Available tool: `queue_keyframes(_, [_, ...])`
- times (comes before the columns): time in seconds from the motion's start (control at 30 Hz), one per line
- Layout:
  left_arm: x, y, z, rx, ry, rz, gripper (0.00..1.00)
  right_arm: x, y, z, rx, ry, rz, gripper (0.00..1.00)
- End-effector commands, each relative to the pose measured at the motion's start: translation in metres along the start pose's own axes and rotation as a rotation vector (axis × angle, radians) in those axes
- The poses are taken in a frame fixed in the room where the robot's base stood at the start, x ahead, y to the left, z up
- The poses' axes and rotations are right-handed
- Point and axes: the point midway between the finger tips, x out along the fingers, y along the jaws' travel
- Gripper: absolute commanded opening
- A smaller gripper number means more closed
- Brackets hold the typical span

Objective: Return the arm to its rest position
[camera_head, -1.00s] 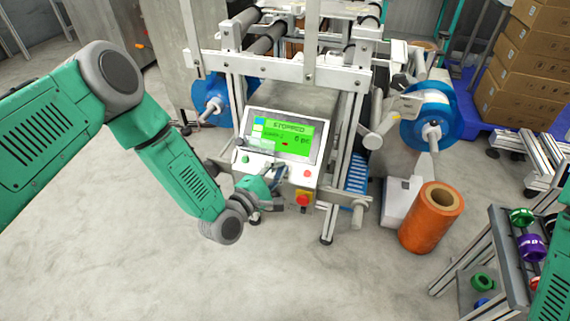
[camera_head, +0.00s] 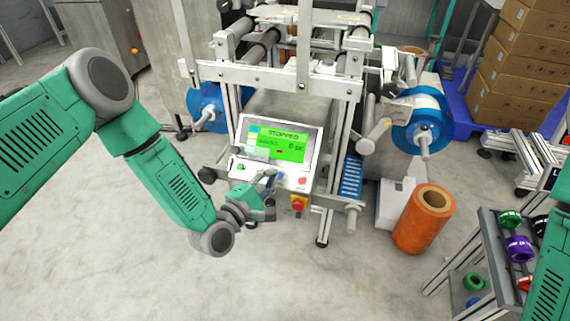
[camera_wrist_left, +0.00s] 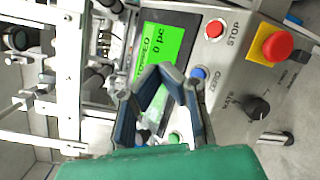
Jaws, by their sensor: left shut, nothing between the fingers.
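My left arm (camera_head: 175,185) reaches in from the left, bent down at the elbow. My left gripper (camera_head: 272,180) is at the lower edge of the machine's control panel (camera_head: 303,178), shut and empty. In the left wrist view its dark fingers (camera_wrist_left: 160,75) come together in front of the panel, covering part of the green screen (camera_wrist_left: 162,45). The screen also shows in the head view (camera_head: 278,143) and reads "STOPPED". Whether the fingers touch the panel I cannot tell. Of my right arm, only a green link (camera_head: 553,265) shows at the right edge; its gripper is out of view.
A red STOP button (camera_wrist_left: 215,29), a red emergency knob (camera_wrist_left: 277,46) and a black dial (camera_wrist_left: 257,108) sit beside the fingers. An orange roll (camera_head: 423,222) stands right of the machine, near a rack (camera_head: 490,240) of coloured reels. The floor (camera_head: 130,270) at lower left is clear.

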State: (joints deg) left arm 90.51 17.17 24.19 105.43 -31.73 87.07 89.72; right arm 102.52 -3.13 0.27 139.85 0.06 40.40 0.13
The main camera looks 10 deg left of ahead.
Motion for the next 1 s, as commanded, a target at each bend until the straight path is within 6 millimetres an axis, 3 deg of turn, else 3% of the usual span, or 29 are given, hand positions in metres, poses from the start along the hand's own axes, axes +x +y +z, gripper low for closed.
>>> queue_keyframes(0.23, [-0.005, -0.006, 0.004, 0.043, 0.005, -0.044, 0.00, -0.004, 0.000, 0.000, 0.000, 0.000, 0.000, 0.40])
queue_keyframes(0.37, [-0.035, -0.034, 0.015, 0.256, 0.012, -0.248, 0.00, -0.018, 0.000, -0.001, 0.000, 0.000, 0.000, 0.40])
queue_keyframes(0.47, [-0.085, -0.062, 0.019, 0.537, -0.023, -0.513, 0.00, -0.034, 0.000, -0.002, 0.000, 0.000, 0.000, 0.40])
queue_keyframes(0.57, [-0.153, -0.079, 0.014, 0.837, -0.116, -0.808, 0.00, -0.049, 0.000, -0.003, 0.000, 0.000, 0.000, 0.40])
queue_keyframes(0.7, [-0.252, -0.073, 0.001, 1.170, -0.317, -1.177, 0.00, -0.067, 0.001, -0.004, 0.000, 0.000, 0.000, 0.40])
queue_keyframes(0.8, [-0.304, -0.058, -0.007, 1.307, -0.455, -1.362, 0.00, -0.075, 0.001, -0.004, 0.000, 0.000, 0.000, 0.40])
queue_keyframes(0.9, [-0.338, -0.045, -0.011, 1.377, -0.558, -1.479, 0.00, -0.080, 0.001, -0.004, 0.000, 0.000, 0.000, 0.40])
queue_keyframes(1.0, [-0.355, -0.038, -0.013, 1.409, -0.616, -1.538, 0.00, -0.081, 0.001, -0.004, 0.000, 0.000, 0.000, 0.40])
